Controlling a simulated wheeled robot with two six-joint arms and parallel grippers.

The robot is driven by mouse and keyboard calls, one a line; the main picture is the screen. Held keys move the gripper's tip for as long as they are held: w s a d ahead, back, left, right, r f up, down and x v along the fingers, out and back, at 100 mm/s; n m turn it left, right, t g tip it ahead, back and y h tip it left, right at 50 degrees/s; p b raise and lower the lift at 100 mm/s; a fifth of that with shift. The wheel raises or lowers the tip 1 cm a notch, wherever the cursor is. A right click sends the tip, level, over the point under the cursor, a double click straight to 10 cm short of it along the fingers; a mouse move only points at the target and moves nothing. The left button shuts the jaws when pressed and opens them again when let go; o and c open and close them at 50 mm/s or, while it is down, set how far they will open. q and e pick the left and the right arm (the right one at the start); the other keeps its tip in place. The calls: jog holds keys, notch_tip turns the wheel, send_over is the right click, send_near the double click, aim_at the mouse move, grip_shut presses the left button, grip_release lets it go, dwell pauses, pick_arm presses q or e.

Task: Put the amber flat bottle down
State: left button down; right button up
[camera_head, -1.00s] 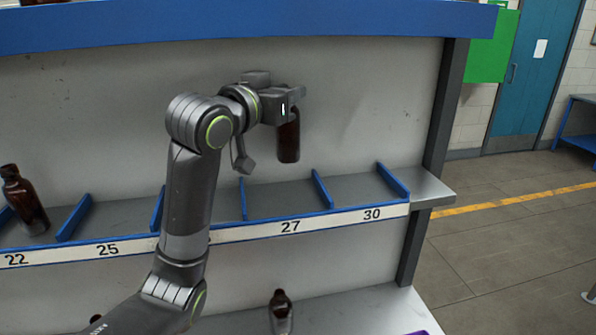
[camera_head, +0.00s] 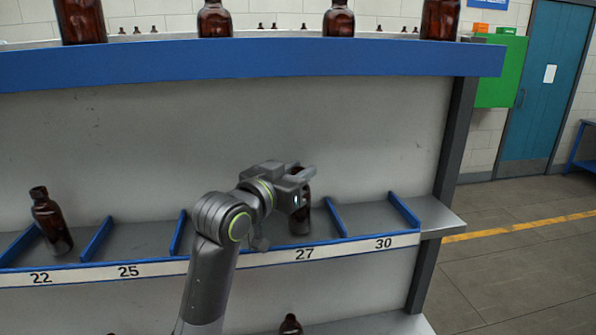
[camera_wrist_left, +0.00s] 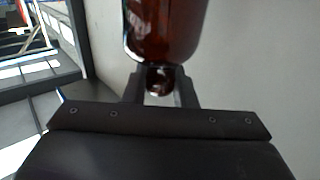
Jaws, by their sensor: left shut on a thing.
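My left gripper (camera_head: 300,182) is shut on the neck of a dark amber bottle (camera_head: 300,220). The bottle hangs upright below the jaws, over the shelf bay marked 27, left of a blue divider (camera_head: 335,218). Its base is close to the shelf floor; I cannot tell whether it touches. My right gripper is not in view.
Another amber bottle (camera_head: 51,222) stands tilted in the bay marked 22. The bays marked 25 and 30 look empty. Several amber bottles stand on the upper shelf (camera_head: 250,62). One bottle top (camera_head: 290,325) shows below. A blue divider (camera_head: 404,210) bounds the bay at right.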

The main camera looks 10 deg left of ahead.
pick_arm(q)
jog(key=shift+f, duration=0.15)
jog(key=c, duration=1.2)
grip_release()
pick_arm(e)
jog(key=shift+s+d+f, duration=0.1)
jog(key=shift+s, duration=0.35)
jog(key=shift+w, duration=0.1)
pick_arm(q)
jog(key=shift+r, duration=0.25)
jog(key=shift+s+a+f, duration=0.1)
jog(key=shift+s, duration=0.15)
jog(key=b+v, duration=0.2)
jog(key=v, duration=0.9)
jog(key=shift+s, duration=0.2)
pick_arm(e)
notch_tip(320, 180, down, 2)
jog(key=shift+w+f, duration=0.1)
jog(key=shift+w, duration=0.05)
